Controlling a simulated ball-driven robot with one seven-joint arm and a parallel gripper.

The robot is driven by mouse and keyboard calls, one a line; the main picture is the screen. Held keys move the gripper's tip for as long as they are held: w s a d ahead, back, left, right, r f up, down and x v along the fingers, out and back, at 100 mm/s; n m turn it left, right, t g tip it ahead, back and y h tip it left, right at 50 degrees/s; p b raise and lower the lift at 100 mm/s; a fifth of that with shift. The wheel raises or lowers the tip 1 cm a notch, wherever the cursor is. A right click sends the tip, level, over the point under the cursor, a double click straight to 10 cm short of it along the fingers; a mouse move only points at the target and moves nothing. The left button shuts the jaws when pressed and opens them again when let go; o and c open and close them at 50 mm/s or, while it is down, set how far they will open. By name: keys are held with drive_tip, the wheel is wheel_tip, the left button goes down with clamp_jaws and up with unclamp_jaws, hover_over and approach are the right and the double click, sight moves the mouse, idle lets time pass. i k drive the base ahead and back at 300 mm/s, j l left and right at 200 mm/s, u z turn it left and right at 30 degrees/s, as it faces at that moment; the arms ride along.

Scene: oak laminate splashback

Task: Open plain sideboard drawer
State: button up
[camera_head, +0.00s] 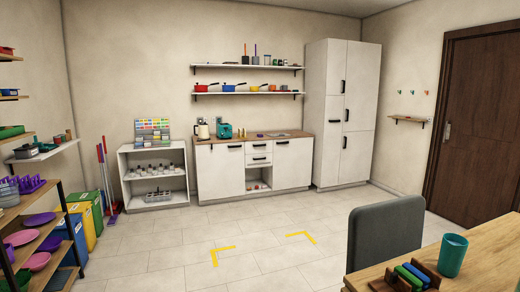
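A white sideboard (222,178) with a wooden top stands against the back wall in the head view. Its middle column has two small drawers, an upper drawer (258,147) and a lower drawer (258,159), each with a dark handle. Both drawers look shut. Below them is an open niche with small items in it. Doors flank the drawers on both sides. I cannot tell which drawer is the plain one. My gripper and arm are not in view.
A tiled floor with yellow corner marks (222,252) lies clear before the sideboard. A grey chair (386,240) and a wooden table (485,262) stand at the front right. A low white shelf (134,163) and a tall cabinet (355,60) flank the sideboard. Bins and shelving line the left.

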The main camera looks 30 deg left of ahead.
sight(255, 144)
drive_tip(key=k, duration=0.65)
drive_tip(key=j+u, duration=0.1)
drive_tip(key=u, duration=1.5)
drive_tip(key=i+l+u, duration=0.1)
drive_tip(key=i, duration=0.45)
drive_tip(key=i+l, duration=0.1)
drive_tip(key=i, duration=0.4)
drive_tip(key=i+l+u, duration=0.15)
drive_tip(key=i, duration=0.35)
drive_tip(key=i+z, duration=0.15)
drive_tip(key=i, duration=0.8)
drive_tip(key=i+j+z, duration=0.2)
drive_tip(key=i, duration=0.7)
drive_tip(key=i+l+z, duration=0.2)
drive_tip(key=i+z, duration=0.2)
drive_tip(key=i, duration=0.25)
drive_tip(key=i+z, duration=0.4)
drive_tip(key=i, duration=0.3)
drive_tip(key=i+j+z, duration=0.2)
drive_tip(key=i+z, duration=0.2)
drive_tip(key=i, duration=0.25)
drive_tip(key=i+z, duration=0.1)
drive_tip(key=i, duration=2.45)
drive_tip(key=i+u, duration=0.15)
drive_tip(key=i, duration=0.65)
drive_tip(key=i+l+u, duration=0.15)
drive_tip(key=i, duration=0.65)
